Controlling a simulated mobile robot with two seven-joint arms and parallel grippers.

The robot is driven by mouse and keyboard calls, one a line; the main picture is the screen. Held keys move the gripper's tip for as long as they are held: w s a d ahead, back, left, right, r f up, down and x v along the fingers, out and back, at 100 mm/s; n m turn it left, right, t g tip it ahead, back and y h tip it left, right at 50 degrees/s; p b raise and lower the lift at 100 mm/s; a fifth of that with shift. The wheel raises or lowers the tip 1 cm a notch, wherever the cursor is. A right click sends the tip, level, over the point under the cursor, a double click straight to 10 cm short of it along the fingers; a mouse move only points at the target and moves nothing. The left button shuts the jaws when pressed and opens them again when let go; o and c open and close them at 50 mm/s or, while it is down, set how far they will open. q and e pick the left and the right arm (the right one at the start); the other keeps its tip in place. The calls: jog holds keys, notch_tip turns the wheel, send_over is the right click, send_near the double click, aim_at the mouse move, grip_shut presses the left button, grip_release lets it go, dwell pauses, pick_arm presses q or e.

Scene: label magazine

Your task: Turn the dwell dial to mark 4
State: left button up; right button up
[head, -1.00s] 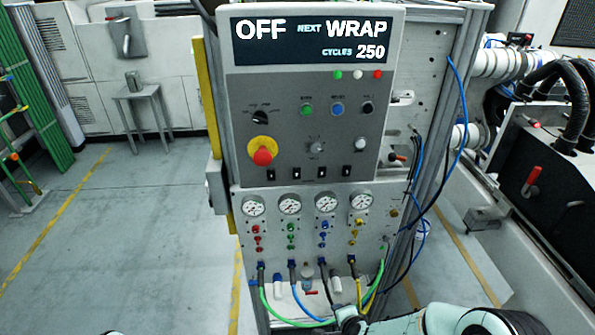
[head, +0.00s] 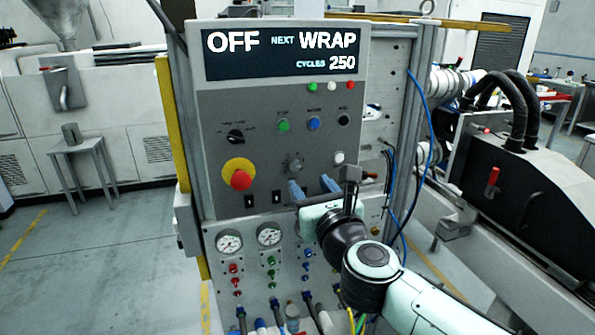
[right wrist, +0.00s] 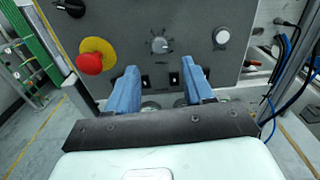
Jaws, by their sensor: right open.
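The dwell dial, a small grey knob (head: 295,164) with marks around it, is on the grey panel, right of the emergency stop. It also shows in the right wrist view (right wrist: 159,45), facing me; its mark numbers are too small to read. My right gripper (head: 313,186) is open and empty, its two blue fingers pointing at the panel just below the dial. In the right wrist view the fingers (right wrist: 159,68) stand apart, with the dial above and between their tips, not touching it. My left gripper is not in view.
A red emergency stop (head: 241,179) on a yellow base is left of the dial. A white knob (right wrist: 221,36) is to its right. A black selector (head: 236,137) and several buttons sit above. Gauges (head: 229,242) and hoses are below. The display (head: 281,54) reads OFF.

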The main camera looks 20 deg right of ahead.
aim_at(295, 166)
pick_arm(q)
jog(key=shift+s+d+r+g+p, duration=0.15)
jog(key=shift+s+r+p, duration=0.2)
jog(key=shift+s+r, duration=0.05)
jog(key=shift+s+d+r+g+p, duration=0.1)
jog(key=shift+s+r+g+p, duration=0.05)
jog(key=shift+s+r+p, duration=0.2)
pick_arm(e)
jog(key=w, duration=0.8)
jog(key=shift+a, duration=0.15)
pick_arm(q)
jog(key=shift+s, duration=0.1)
pick_arm(e)
grip_shut()
